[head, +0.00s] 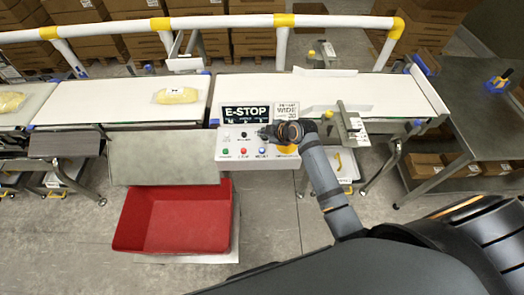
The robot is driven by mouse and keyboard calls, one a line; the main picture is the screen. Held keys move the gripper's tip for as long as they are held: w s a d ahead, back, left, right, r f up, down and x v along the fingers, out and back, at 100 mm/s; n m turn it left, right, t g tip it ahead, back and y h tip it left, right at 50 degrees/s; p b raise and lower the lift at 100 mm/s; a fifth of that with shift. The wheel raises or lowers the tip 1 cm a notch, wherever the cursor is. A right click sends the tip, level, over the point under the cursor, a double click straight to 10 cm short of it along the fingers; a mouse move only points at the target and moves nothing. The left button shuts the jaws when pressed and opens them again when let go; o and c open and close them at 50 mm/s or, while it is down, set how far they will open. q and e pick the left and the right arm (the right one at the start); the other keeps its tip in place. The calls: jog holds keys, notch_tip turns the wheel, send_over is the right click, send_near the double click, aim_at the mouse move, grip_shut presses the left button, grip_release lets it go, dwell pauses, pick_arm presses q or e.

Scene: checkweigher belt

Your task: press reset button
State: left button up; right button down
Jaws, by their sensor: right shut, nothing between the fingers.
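A white control panel (234,158) stands at the front edge of the belt, below an E-STOP sign (246,113). Its lower row has a green button (226,151), a red button (244,151) and a blue button (262,151). The small labels are too blurred to read, so I cannot tell for sure which one is reset. My right gripper (262,132) is shut and empty over the panel's right half, just above the blue button in the picture. It covers part of the panel, and I cannot tell whether it touches it. My left gripper is not in view.
The white belt (232,90) runs behind the panel, with a yellow bagged pack (177,95) on its left part. A metal bracket (350,125) stands right of my gripper.

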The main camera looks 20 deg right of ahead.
aim_at(263, 151)
notch_tip(263, 151, down, 7)
jog(key=b, duration=0.6)
jog(key=shift+f, duration=0.4)
dwell(0.7)
jog(key=shift+f, duration=0.4)
jog(key=shift+f+b, duration=0.55)
jog(key=shift+b, duration=0.1)
dwell(0.4)
dwell(0.4)
jog(key=shift+r+p, duration=0.95)
